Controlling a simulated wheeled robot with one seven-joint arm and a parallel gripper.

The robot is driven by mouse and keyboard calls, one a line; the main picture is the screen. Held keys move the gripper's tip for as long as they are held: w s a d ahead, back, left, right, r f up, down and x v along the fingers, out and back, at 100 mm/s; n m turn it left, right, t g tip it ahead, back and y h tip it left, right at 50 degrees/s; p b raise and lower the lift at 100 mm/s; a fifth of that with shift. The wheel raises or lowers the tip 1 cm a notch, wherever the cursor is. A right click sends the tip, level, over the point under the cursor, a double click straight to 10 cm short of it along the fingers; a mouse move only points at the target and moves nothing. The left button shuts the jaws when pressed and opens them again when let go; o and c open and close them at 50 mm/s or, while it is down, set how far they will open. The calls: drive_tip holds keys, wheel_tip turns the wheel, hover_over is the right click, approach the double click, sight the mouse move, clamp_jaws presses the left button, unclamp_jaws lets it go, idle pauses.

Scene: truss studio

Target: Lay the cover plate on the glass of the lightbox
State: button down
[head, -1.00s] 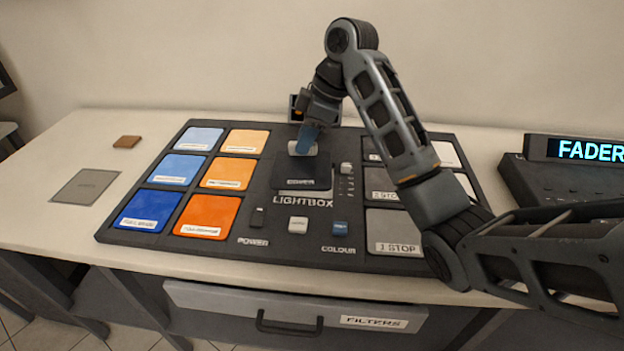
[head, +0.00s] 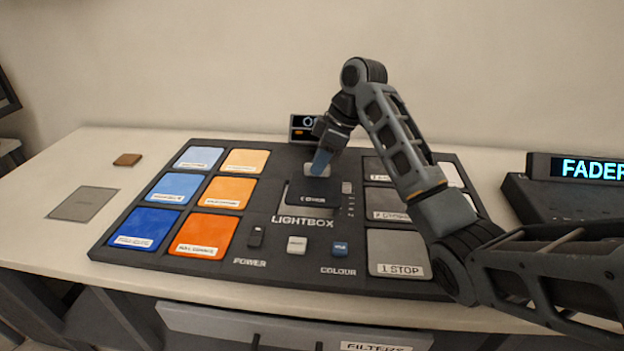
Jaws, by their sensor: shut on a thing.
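The dark square cover plate (head: 300,196), marked COVER, is over the lightbox (head: 302,222) in the middle of the board. A pale knob stands on its top. My gripper (head: 320,163) is shut on the cover plate at this knob, coming from above. The plate looks about level. A pale strip of the lightbox glass (head: 310,212) shows along the plate's near edge; the rest is hidden. I cannot tell whether the plate touches the glass or hangs just above it.
Blue and orange filters (head: 206,192) lie left on the board, grey ones (head: 398,253) right, partly behind my arm. Buttons (head: 297,245) sit in front, a small screen (head: 303,127) behind. A fader console (head: 570,200) stands at far right. The left tabletop has free room.

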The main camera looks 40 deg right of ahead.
sight(312, 176)
drive_tip(key=w+f, duration=0.1)
drive_tip(key=w, duration=0.1)
drive_tip(key=w+d+f, duration=0.1)
drive_tip(key=shift+w+f, duration=0.1)
drive_tip(key=shift+w, duration=0.25)
drive_tip(key=shift+f+p, duration=0.45)
drive_tip(key=shift+f, duration=1.6)
drive_tip(key=shift+f, duration=0.25)
drive_tip(key=c, duration=1.1)
unclamp_jaws()
drive_tip(key=shift+r, duration=0.1)
drive_tip(key=shift+d, duration=0.1)
